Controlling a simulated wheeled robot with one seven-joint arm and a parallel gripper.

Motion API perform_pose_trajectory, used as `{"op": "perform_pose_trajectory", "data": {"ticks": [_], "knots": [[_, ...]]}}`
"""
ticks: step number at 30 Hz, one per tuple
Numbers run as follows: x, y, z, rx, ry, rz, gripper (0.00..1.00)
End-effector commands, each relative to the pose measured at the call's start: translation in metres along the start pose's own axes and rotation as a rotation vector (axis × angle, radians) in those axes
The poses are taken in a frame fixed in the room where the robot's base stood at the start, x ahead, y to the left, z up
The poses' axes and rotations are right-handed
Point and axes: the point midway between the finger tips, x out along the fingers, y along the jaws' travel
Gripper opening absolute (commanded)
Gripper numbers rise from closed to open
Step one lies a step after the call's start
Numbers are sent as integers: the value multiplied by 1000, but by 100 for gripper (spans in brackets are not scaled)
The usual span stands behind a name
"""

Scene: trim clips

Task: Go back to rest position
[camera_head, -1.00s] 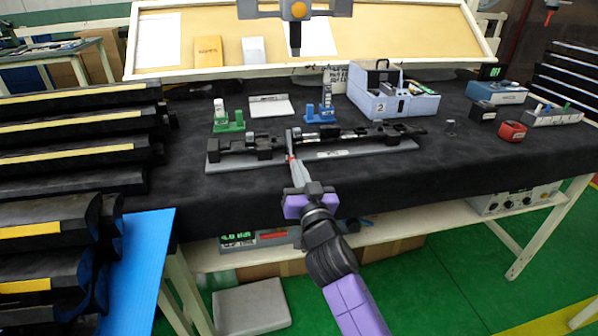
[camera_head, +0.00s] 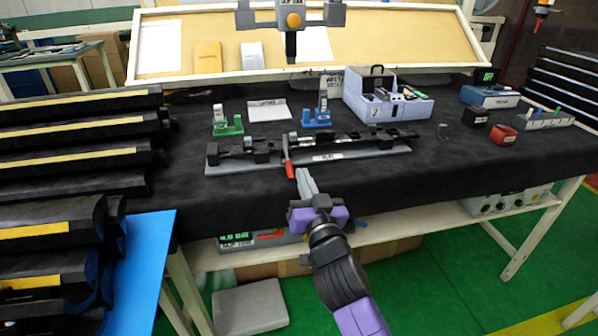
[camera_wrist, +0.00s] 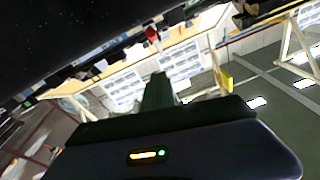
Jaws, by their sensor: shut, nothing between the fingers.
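My gripper (camera_head: 305,182) is shut and empty in the head view. Its closed grey fingers point up and left, in front of the grey fixture plate (camera_head: 345,157) on the black-covered bench. In the wrist view the closed fingers (camera_wrist: 157,92) show as a dark upright shape near the middle. A long dark trim part (camera_head: 345,142) lies along the fixture plate. A red clip or lever (camera_head: 289,170) stands at the plate's front edge, just above my fingertips in the picture; it also shows in the wrist view (camera_wrist: 152,34). Whether my fingers touch it is unclear.
Behind the plate stand a green holder (camera_head: 228,123), a blue holder (camera_head: 318,116) and a pale blue box (camera_head: 412,108). A red block (camera_head: 503,135) is at the right. Stacked black parts (camera_head: 75,145) fill the left. The bench front is clear.

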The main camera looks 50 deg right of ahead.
Motion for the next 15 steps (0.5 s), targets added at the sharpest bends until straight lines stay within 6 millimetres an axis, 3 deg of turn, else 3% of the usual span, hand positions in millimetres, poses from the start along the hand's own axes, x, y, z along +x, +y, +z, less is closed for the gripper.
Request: {"op": "perform_pose_trajectory", "data": {"ticks": [6,15], "knots": [[-34,0,0,1,1,-1,0],[-45,-1,-3,0,3,-2,0]]}}
